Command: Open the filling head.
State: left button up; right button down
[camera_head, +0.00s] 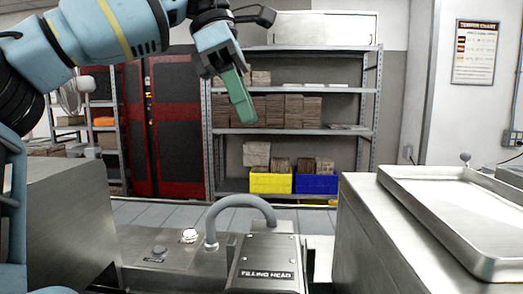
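The filling head (268,255) is a grey metal box at the bottom middle, with a dark "FILLING HEAD" label on its front edge. A thick grey curved bar (240,203) arches above it, one end by the box's top and the other by the panel to its left. My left gripper (240,108) hangs from the blue arm at upper middle, well above the bar and apart from it. Its green finger points down and slightly right. The fingers overlap from this side, so their gap is hidden. My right gripper is out of view.
A steel counter (385,235) with a shallow metal tray (440,236) stands at right. Behind are shelves (350,131) with a yellow bin (271,183) and a blue bin (316,184).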

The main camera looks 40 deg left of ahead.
pick_arm(q)
jog(key=p+x, duration=0.1)
jog(key=x, duration=0.6)
jog(key=shift+f, duration=0.3)
jog(key=shift+w, duration=0.1)
jog(key=shift+c, duration=0.4)
grip_shut()
dwell(0.7)
jog(key=shift+o, duration=0.4)
grip_release()
jog(key=shift+r, duration=0.1)
jog(key=b+v, duration=0.1)
jog(key=v, duration=0.6)
jog(key=shift+a+r, duration=0.15)
jog(key=shift+r, duration=0.15)
